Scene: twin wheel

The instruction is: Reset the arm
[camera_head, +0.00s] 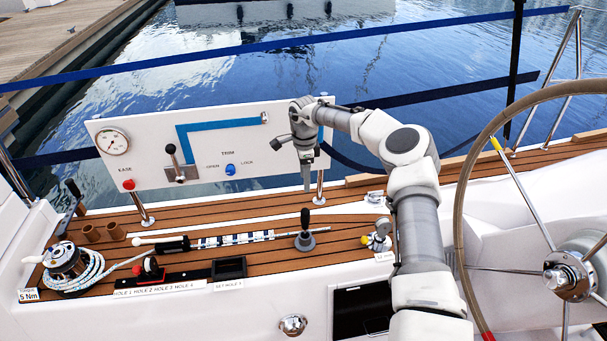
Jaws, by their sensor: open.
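My arm rises at the right of the picture, bends at the elbow and reaches left past the right end of the white panel. My gripper (307,185) hangs pointing down in front of the panel, above the teak side deck. It is open, seen edge-on, with nothing held in it. A black-knobbed lever (305,232) stands on the deck below it, apart from the fingertips.
The white panel (140,165) carries a gauge, a red button, a lever and a blue knob. A winch with rope (68,262) is at the left. A steering wheel (466,190) stands close right of my arm. Blue rail straps cross behind.

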